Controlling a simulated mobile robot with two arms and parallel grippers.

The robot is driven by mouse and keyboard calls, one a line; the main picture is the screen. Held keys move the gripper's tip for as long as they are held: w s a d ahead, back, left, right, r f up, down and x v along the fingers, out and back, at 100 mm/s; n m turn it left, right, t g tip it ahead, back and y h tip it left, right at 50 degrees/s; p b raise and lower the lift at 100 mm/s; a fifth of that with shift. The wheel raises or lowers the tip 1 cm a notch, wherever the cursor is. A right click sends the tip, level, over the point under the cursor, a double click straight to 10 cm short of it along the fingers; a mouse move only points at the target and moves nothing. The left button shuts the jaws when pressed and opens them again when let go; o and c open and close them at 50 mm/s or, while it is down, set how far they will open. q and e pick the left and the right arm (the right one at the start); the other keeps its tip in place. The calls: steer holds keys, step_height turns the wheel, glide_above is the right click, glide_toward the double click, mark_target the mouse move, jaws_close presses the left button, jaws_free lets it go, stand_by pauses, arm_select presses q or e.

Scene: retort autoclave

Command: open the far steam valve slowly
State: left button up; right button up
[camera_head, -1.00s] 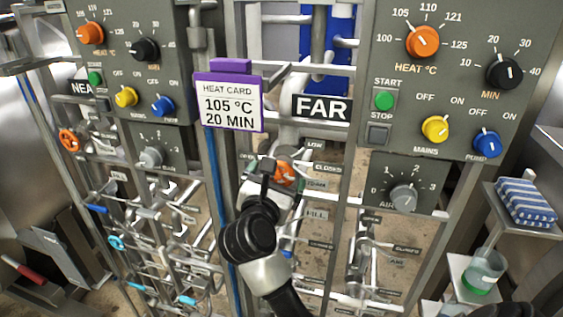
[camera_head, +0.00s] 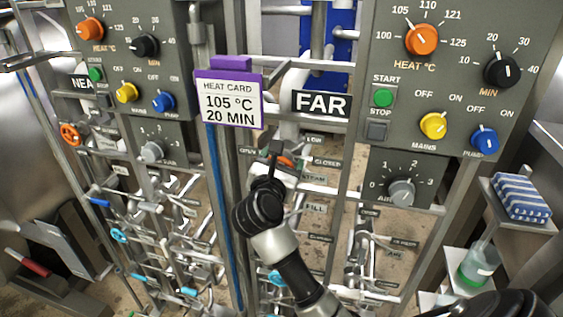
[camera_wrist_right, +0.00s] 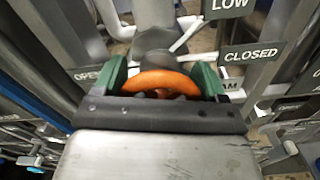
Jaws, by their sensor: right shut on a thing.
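The far steam valve has an orange handwheel. In the head view the wheel (camera_head: 287,160) shows in part below the FAR sign (camera_head: 322,104), with the rest hidden by my right gripper. In the right wrist view the orange rim (camera_wrist_right: 160,82) sits between the two green fingertip pads of my right gripper (camera_wrist_right: 163,80), which is shut on it. An OPEN label (camera_wrist_right: 88,73) is left of the wheel and a CLOSED label (camera_wrist_right: 250,53) is to its right. Pale thin bars stick out behind the wheel toward the right. My left gripper is not in view.
The far control panel (camera_head: 460,60) with knobs stands at the right, the near panel at the left. A purple-edged heat card (camera_head: 230,101) hangs above my right arm. Frame posts and pipes crowd around the valve. A shelf at the right holds a striped cloth (camera_head: 520,198).

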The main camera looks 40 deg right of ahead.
steer(key=shift+a+r+n+p, duration=0.1)
steer(key=shift+r+n+p, duration=0.1)
steer(key=shift+n+p, duration=2.35)
steer(key=shift+w+f+n+p, duration=0.1)
steer(key=shift+f+n+p, duration=0.1)
steer(key=shift+n+p, duration=1.65)
steer(key=o, duration=0.9)
